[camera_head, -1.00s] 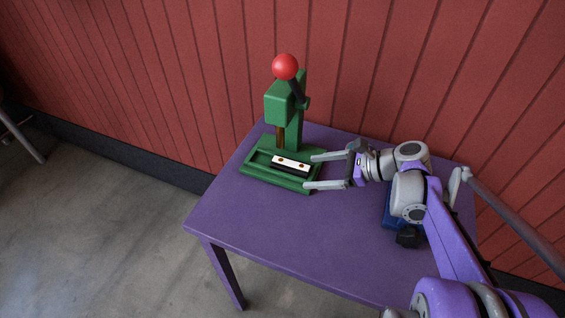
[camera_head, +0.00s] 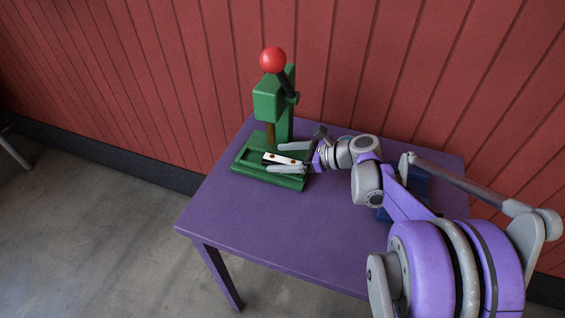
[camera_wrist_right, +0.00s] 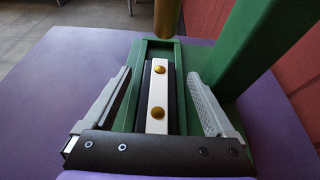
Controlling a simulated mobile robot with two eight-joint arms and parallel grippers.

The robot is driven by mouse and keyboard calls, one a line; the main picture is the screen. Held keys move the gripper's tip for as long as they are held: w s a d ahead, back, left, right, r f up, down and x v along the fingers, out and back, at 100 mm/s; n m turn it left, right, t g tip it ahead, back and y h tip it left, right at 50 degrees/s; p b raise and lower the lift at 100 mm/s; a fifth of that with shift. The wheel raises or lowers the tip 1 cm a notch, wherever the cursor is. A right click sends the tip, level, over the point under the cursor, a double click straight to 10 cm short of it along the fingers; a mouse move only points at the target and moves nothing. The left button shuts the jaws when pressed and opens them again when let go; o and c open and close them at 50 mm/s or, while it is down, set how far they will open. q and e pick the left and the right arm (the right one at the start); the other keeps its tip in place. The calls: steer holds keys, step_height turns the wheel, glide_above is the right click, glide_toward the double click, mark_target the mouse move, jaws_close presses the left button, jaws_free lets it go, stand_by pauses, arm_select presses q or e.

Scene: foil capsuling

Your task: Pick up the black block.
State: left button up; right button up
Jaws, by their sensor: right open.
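The black block (camera_wrist_right: 174,105) has a white strip with two gold dots along its top. It lies flat in the shallow tray of the green press (camera_head: 273,100), and also shows in the head view (camera_head: 279,158). My right gripper (camera_head: 278,158) is open, with one finger along each long side of the block. In the right wrist view the fingers (camera_wrist_right: 159,78) stand apart with gaps visible between them and the block. The near end of the block is partly hidden by the gripper's black body. My left gripper is not in view.
The press column and its red-knobbed lever (camera_head: 273,60) rise just behind the block, and a brown ram (camera_wrist_right: 167,18) hangs over its far end. A blue object (camera_head: 417,184) sits under my right arm. The purple table's front left (camera_head: 255,220) is clear.

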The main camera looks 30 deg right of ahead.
steer(key=shift+w+a+f, duration=0.1)
steer(key=shift+a, duration=0.05)
jaws_close()
stand_by(0.4)
